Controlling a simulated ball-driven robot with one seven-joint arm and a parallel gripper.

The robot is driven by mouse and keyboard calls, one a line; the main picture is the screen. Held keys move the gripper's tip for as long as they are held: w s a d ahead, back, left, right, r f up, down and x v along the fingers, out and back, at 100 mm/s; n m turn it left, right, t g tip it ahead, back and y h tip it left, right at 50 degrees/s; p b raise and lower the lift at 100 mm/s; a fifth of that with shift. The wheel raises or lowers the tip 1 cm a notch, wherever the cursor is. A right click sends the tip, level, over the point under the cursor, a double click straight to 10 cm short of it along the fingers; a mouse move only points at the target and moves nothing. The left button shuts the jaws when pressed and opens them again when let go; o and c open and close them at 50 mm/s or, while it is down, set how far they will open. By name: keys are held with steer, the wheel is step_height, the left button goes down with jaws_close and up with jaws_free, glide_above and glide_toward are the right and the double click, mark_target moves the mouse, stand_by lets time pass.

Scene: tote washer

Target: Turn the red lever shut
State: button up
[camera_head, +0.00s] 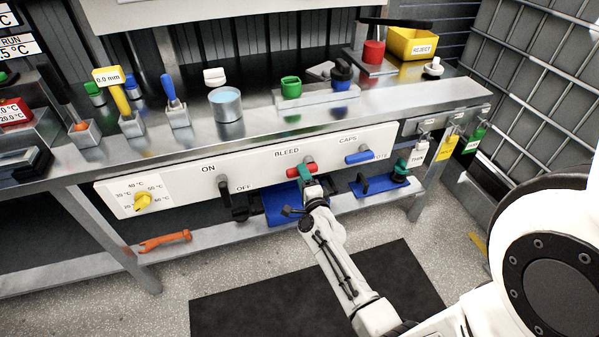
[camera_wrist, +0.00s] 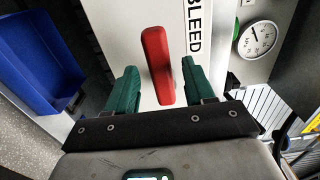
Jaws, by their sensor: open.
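The red lever (camera_head: 301,169) is on the white front panel under the BLEED label in the head view. In the wrist view the red lever (camera_wrist: 157,64) stands out from the panel, slightly tilted, beside the word BLEED. My gripper (camera_head: 306,178) is at the lever; in the wrist view my gripper (camera_wrist: 158,82) is open, with one green finger on each side of the lever. Gaps show between the lever and both fingers, the right one narrower. The lever's lower end lies between the fingertips. In the head view my gripper partly covers the lever.
The panel also carries a yellow dial (camera_head: 142,201), a black ON/OFF lever (camera_head: 224,187) and a blue CAPS lever (camera_head: 358,157). A blue bin (camera_head: 283,205) sits below. An orange tool (camera_head: 165,241) lies on the lower shelf. A gauge (camera_wrist: 257,39) is at right in the wrist view.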

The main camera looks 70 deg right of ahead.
steer(key=shift+x, duration=1.55)
jaws_close()
